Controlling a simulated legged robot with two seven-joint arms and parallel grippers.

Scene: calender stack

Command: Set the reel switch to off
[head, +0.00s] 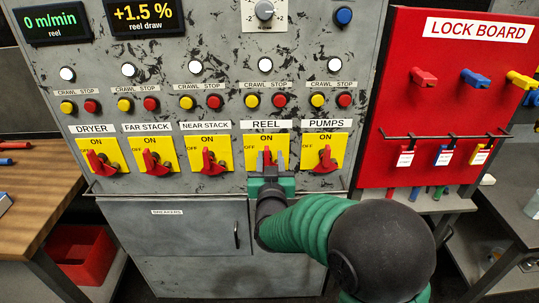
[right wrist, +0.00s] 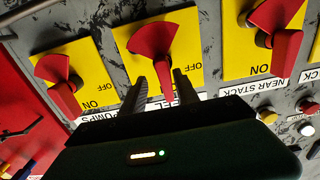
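The reel switch (head: 267,154) is a red handle on a yellow plate under the REEL label. Its narrow end points up toward ON, with OFF marked on the left. My right gripper (head: 269,161) reaches it from below, one finger on each side of the handle. In the right wrist view, which is upside down, the red reel handle (right wrist: 152,42) extends between the two dark fingers (right wrist: 150,85). The fingers look apart, with some gap around the handle; contact is not clear. My left gripper is not in view.
The pumps switch (head: 325,160) is close on the right and the near stack switch (head: 209,161) on the left. Yellow and red buttons (head: 279,101) sit above. A rail and cabinet (head: 170,235) lie below. A red lock board (head: 410,110) stands at the right.

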